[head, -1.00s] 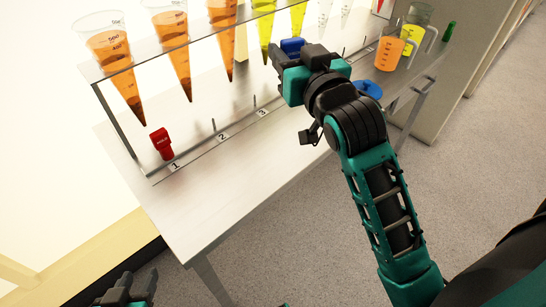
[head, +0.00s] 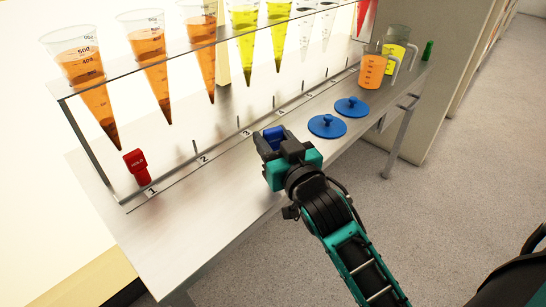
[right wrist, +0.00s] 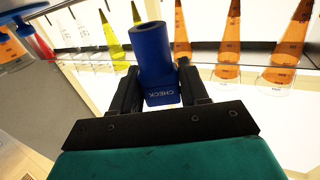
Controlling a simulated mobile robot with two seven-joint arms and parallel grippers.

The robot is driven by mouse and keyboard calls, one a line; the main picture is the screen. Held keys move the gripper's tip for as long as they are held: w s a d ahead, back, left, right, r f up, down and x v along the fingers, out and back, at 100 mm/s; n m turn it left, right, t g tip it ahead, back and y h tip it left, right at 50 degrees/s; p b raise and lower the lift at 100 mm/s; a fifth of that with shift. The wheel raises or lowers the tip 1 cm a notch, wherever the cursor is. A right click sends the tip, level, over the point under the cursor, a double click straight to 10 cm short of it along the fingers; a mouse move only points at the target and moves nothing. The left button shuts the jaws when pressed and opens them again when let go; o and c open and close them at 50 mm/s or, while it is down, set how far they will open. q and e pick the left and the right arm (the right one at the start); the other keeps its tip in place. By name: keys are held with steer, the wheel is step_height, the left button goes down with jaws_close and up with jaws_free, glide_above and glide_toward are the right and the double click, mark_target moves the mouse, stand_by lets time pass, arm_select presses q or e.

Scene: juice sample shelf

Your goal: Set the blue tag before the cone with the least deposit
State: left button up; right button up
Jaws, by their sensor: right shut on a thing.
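My right gripper (head: 270,142) is shut on the blue tag (head: 275,134), near the shelf front by labels 3 and 4. In the right wrist view the blue tag (right wrist: 155,55) reads CHECK and sits between the fingers (right wrist: 160,88). A rack holds three orange cones (head: 84,85) (head: 149,60) (head: 201,45), two yellow cones (head: 244,42) (head: 277,35), clear cones (head: 306,28) and a red one (head: 366,18). Dark deposit shows in orange tips; amounts are hard to compare. My left gripper is out of view.
A red tag (head: 136,166) stands by label 1. Short pegs stand along the label strip. The front-left shelf surface is bare.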

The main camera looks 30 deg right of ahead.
step_height(320, 180, down, 3)
steer(key=shift+f+b, duration=0.15)
steer(key=shift+b, duration=0.45)
steer(key=shift+f, duration=0.25)
steer(key=shift+r, duration=0.1)
steer(key=shift+f, duration=0.3)
steer(key=o, duration=1)
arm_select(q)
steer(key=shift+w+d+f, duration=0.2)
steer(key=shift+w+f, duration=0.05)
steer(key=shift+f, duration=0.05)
arm_select(e)
steer(key=shift+o, duration=0.2)
steer(key=shift+r, duration=0.1)
